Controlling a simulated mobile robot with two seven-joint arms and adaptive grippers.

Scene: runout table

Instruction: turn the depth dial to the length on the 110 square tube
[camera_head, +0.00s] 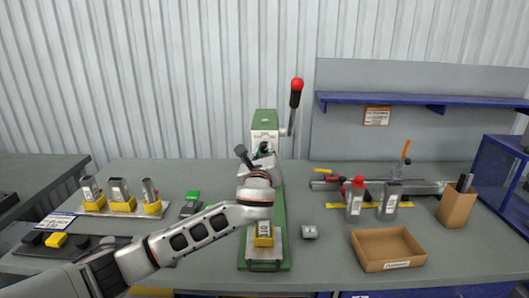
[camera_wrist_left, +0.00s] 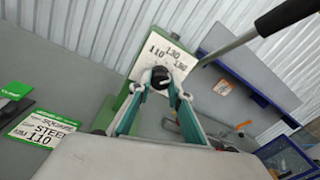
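The green press (camera_head: 265,122) stands at the back middle of the table. Its white dial plate (camera_wrist_left: 152,48) reads 110, 130 and a third number I cannot read surely, with 110 at the left. The black depth dial (camera_wrist_left: 160,77) has a small white mark, whose exact setting I cannot tell. My left gripper (camera_wrist_left: 163,90) is at the dial, its teal fingers apart on either side of the knob; contact is unclear. In the head view my left gripper (camera_head: 262,152) partly hides the plate. A card (camera_wrist_left: 42,130) reads square, steel, 110. My right gripper is out of view.
A lever with a red ball (camera_head: 297,85) rises at the press's right. Several tubes in yellow holders (camera_head: 122,204) stand at the left. A tube in a yellow block (camera_head: 263,241) sits on the press base.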

